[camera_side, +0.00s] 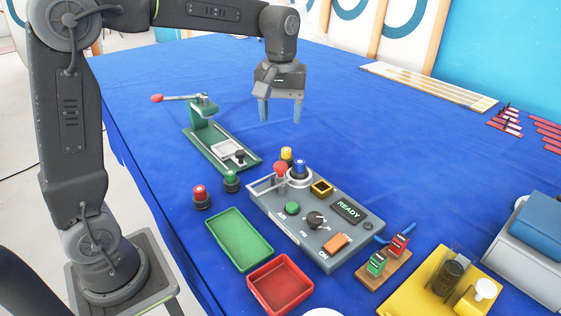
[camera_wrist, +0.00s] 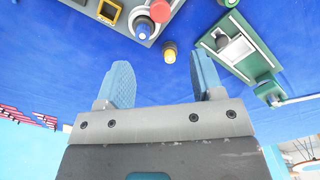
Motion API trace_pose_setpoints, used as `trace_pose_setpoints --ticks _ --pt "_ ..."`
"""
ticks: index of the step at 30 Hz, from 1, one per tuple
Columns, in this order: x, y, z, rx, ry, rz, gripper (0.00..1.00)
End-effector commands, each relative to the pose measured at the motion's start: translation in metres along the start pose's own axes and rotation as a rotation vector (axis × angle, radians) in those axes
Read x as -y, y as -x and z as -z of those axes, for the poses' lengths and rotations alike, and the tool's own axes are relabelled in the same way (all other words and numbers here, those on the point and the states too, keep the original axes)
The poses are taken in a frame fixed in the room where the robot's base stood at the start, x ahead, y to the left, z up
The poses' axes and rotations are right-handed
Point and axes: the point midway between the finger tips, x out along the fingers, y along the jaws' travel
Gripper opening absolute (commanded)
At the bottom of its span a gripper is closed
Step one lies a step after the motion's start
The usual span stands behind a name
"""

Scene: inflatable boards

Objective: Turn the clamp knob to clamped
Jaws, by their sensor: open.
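A green fixture (camera_side: 196,140) stands on the blue table left of my gripper, with a lever ending in a red ball (camera_side: 157,98). On its light metal plate (camera_side: 228,150) sits a small dark knob (camera_side: 240,155), which looks like the clamp knob; its turned position is too small to read. The fixture also shows at upper right in the wrist view (camera_wrist: 262,62), with the dark knob (camera_wrist: 222,39) on its plate. My gripper (camera_side: 280,121) is open and empty, pointing down above bare table, to the right of the fixture and apart from it. Its fingers also show in the wrist view (camera_wrist: 160,75).
A grey control box (camera_side: 335,262) has a black dial (camera_side: 316,219), buttons and a READY display. Loose red (camera_side: 201,193), green (camera_side: 231,181) and yellow (camera_side: 286,153) knobbed parts stand near it. Green (camera_side: 240,262) and red (camera_side: 308,298) trays lie in front. The table behind my gripper is clear.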

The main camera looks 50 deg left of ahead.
Motion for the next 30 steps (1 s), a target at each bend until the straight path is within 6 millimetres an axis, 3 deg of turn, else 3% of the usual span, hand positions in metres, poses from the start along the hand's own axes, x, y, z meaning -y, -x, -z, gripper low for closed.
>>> trace_pose_setpoints --ticks 12,18,24,30 --pt "0.001 -0.082 -0.001 0.003 -0.003 0.003 0.61" --pt "0.001 -0.113 -0.001 0.001 -0.003 0.001 0.61" --pt "0.000 -0.127 -0.001 -0.001 -0.003 0.000 0.61" --pt "0.000 -0.129 -0.001 -0.002 -0.003 -0.001 0.61"
